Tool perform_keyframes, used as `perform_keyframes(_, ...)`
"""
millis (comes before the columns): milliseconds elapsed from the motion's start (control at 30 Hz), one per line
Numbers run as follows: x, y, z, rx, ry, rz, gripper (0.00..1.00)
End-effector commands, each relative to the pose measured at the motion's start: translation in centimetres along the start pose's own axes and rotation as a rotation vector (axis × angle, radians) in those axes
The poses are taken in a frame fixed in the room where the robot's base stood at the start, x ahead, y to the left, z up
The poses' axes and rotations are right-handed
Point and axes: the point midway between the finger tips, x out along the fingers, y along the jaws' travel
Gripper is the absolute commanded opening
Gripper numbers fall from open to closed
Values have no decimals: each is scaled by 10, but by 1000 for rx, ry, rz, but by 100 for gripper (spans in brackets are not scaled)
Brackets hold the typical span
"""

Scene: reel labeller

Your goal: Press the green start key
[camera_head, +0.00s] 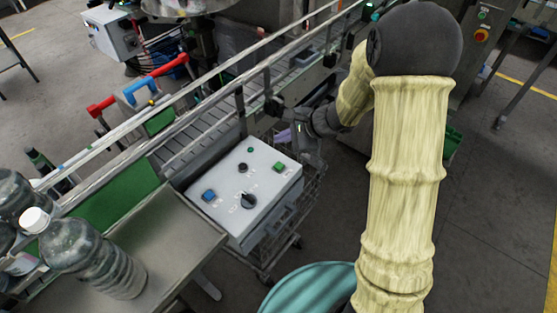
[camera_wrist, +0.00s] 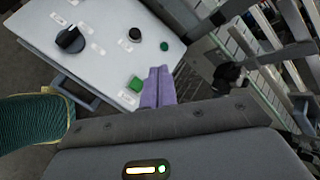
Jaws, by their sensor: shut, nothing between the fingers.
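The green square key (camera_head: 279,167) sits at the right corner of the pale control panel (camera_head: 226,181). It also shows in the wrist view (camera_wrist: 136,84), just left of my fingers. A smaller round green button or lamp (camera_wrist: 164,46) lies farther along the panel. My gripper (camera_wrist: 158,70) has purple fingers, closed together and empty, over or beside the panel edge near the green key. They look apart from the key; their height above the panel cannot be told. In the head view my gripper (camera_head: 283,136) is partly hidden by its own wrist.
The panel also carries a blue key (camera_head: 208,195), a black knob (camera_head: 248,200) and a black button (camera_head: 243,167). A conveyor with rails (camera_head: 205,125) runs behind it. Plastic bottles (camera_head: 95,255) stand at the lower left. A teal round surface (camera_head: 310,290) is in front.

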Motion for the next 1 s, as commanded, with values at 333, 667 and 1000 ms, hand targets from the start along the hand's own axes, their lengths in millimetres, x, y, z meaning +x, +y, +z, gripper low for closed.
perform_keyframes(333, 3, 3, -2, -2, 0, 2, 0)
perform_keyframes(667, 27, 20, -19, -1, 0, 3, 0)
perform_keyframes(1000, 53, 40, -39, -3, 0, 1, 0)
